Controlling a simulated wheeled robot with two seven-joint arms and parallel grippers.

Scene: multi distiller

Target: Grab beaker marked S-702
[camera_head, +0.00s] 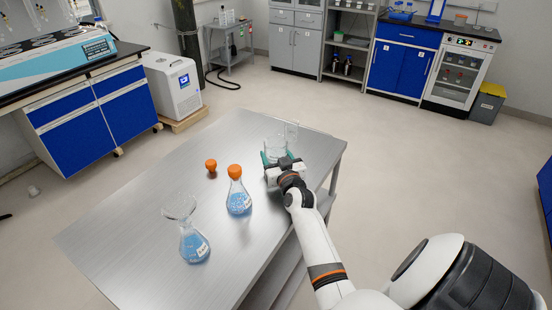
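A clear glass beaker (275,146) stands near the far right edge of the metal table. A second clear glass vessel (292,131) stands just behind it to the right. I cannot read any marking on either. My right gripper (278,158) is at the nearer beaker, its fingers spread with teal tips low on either side of the glass. The gripper body hides the beaker's lower front, and I cannot tell whether the fingers touch it. My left gripper is not in view.
On the metal table (150,215) stand a stoppered flask of blue liquid (238,202), an orange stopper (211,167) and another blue-liquid flask (193,246) with a glass funnel (179,207). The table's left part is bare. Blue cabinets (400,68) line the back wall.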

